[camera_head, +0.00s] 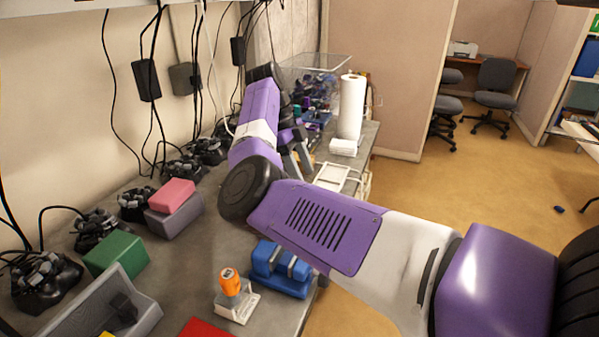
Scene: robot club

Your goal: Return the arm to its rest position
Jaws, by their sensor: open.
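My arm, purple and white, reaches in from the lower right, bends at a black elbow joint over the bench and runs back toward the far end of the bench. My gripper (296,158) shows partly beside and behind the forearm, pointing down over the bench. Its grey fingers are apart, and I see nothing held between them. The arm hides part of the bench and of what lies near the gripper.
The grey bench (190,262) holds a pink block (172,194), a green block (115,254), a blue holder (281,268), an orange-topped item (231,284) and a paper towel roll (351,107). Chargers with hanging cables line the wall. The floor (480,180) at right is mostly clear.

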